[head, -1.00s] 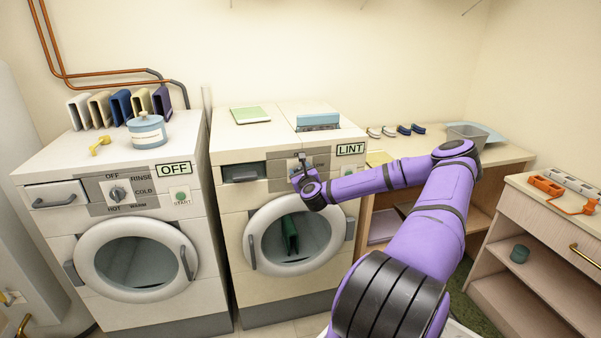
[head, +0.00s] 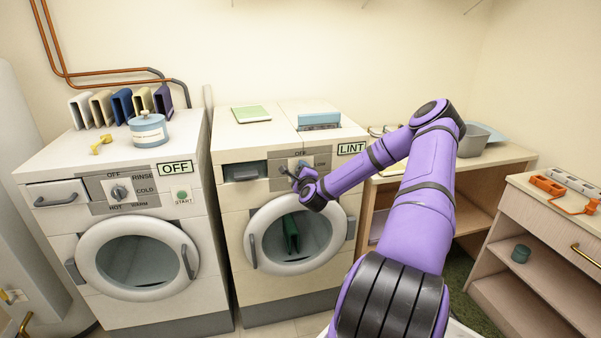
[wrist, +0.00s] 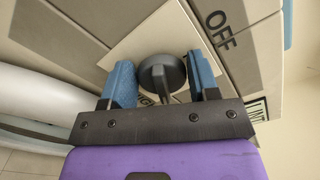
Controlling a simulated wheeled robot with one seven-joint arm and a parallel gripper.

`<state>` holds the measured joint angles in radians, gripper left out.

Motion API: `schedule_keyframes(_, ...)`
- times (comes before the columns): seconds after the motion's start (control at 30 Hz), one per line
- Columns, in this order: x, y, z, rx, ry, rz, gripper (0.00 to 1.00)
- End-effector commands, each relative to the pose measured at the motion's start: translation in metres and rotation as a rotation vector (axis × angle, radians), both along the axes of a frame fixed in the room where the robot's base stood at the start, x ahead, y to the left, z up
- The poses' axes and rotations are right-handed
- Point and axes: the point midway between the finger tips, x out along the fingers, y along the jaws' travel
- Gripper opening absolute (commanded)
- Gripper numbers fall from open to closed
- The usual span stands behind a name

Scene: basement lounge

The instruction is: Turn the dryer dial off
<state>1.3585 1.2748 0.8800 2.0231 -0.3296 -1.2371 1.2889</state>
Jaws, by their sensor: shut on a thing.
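The dryer (head: 232,205) is the right-hand machine, with a LINT label and a round door. Its grey dial (wrist: 158,70) sits on a pale panel in the wrist view, with the word OFF (wrist: 219,30) to its upper right. The dial's ridge points toward my gripper. My gripper (head: 290,171) is at the control panel in the head view and largely covers the dial there. In the wrist view its two blue fingers are shut on the dial, one on each side. Part of the panel lettering is hidden behind the fingers.
The washer (head: 60,225), with an OFF label, stands to the left. The dryer's round door (head: 262,225) is below my gripper, with a green item (head: 291,233) behind it. A wooden shelf unit (head: 470,205) stands right of the dryer, partly behind my arm.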

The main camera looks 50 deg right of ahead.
Motion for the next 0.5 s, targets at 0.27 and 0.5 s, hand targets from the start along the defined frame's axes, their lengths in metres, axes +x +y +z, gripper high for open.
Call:
schedule_keyframes(0.27, 0.0014, 0.0019, -0.0023, -0.228, 0.139, 0.003, 0.31)
schedule_keyframes(0.5, 0.0017, 0.0023, -0.0053, -0.422, 0.258, 0.003, 0.31)
